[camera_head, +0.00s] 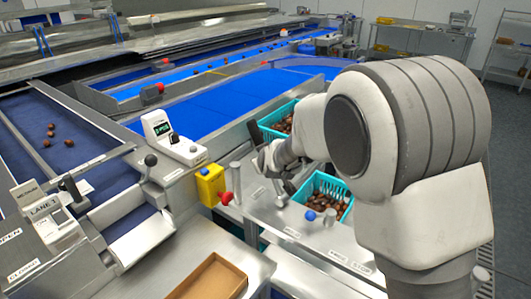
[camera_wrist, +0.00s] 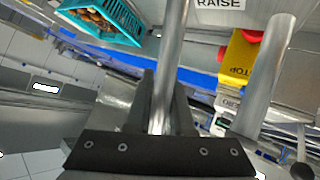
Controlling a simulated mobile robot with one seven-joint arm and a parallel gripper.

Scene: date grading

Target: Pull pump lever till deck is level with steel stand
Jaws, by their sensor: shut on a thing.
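In the wrist view my gripper (camera_wrist: 163,100) is shut around a bare steel rod, the pump lever (camera_wrist: 174,45), with a dark finger on each side. The rod runs up out of the top of the picture, beside a label reading RAISE (camera_wrist: 220,3). In the head view my gripper (camera_head: 272,162) is above the steel top with the teal crates; my arm covers part of it, and the lever is hard to make out. A steel top (camera_head: 268,212) carries the near crate (camera_head: 326,182). I cannot tell which steel surface is the deck and which is the stand, or whether they are level.
A yellow stop box (camera_head: 210,186) with a red knob (camera_head: 227,198) and a steel post (camera_head: 237,180) stand close left of my gripper. A blue knob (camera_head: 310,215) is in front. Another teal crate (camera_head: 272,132) of dates lies behind. A brown tray (camera_head: 212,280) is at the front.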

